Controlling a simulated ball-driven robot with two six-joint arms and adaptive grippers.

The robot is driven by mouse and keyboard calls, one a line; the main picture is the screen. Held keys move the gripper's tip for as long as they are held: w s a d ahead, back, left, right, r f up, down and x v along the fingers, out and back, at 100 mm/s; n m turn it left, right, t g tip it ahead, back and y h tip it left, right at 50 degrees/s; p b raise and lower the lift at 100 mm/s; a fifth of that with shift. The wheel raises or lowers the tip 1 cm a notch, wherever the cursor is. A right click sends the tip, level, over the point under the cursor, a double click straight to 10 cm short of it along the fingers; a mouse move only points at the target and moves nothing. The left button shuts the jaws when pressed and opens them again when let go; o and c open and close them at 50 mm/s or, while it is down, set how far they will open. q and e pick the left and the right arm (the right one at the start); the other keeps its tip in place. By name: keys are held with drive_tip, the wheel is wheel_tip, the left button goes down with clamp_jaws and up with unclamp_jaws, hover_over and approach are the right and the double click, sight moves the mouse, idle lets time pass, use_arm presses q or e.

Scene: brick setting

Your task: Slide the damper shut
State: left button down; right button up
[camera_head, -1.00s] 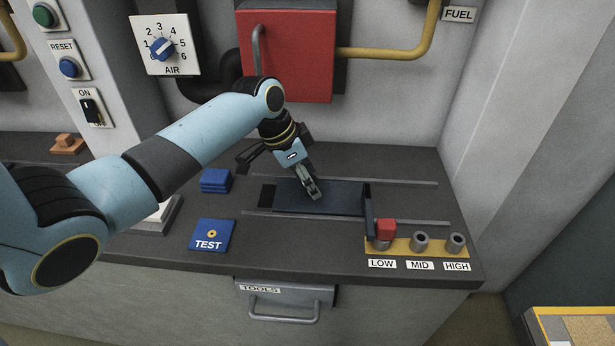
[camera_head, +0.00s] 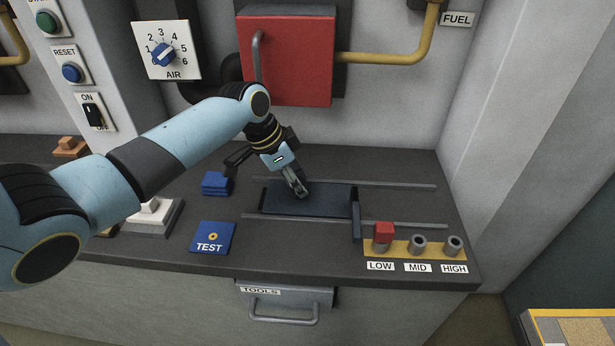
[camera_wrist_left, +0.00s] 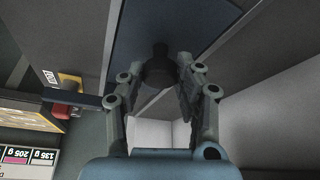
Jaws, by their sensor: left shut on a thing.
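The damper is a dark blue sliding plate (camera_head: 328,204) lying between two grey rails (camera_head: 390,185) on the dark counter. An upright dark flange (camera_head: 356,218) stands at its right end. Its left end lies by the left end of the slot, where only a thin dark strip shows. My left gripper (camera_head: 300,190) is over the plate, shut on its dark knob (camera_wrist_left: 157,66), which sits between the two fingers in the left wrist view. The plate also fills the top of that view (camera_wrist_left: 170,22). My right gripper is not in view.
A red peg (camera_head: 383,231) stands at LOW on a yellow strip (camera_head: 400,249), right of the flange. A red box (camera_head: 287,60) hangs on the wall behind.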

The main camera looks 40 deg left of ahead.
sight(288, 194)
use_arm(q)
drive_tip(key=s+a, duration=0.2)
drive_tip(key=a, duration=0.1)
drive_tip(key=shift+a+p, duration=0.1)
drive_tip(key=shift+p, duration=0.25)
drive_tip(key=shift+w, duration=0.1)
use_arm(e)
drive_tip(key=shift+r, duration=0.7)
use_arm(q)
drive_tip(key=c, duration=0.9)
unclamp_jaws()
drive_tip(key=shift+a, duration=0.1)
drive_tip(key=shift+r, duration=0.15)
drive_tip(key=v, duration=1.1)
drive_tip(key=shift+r, duration=0.35)
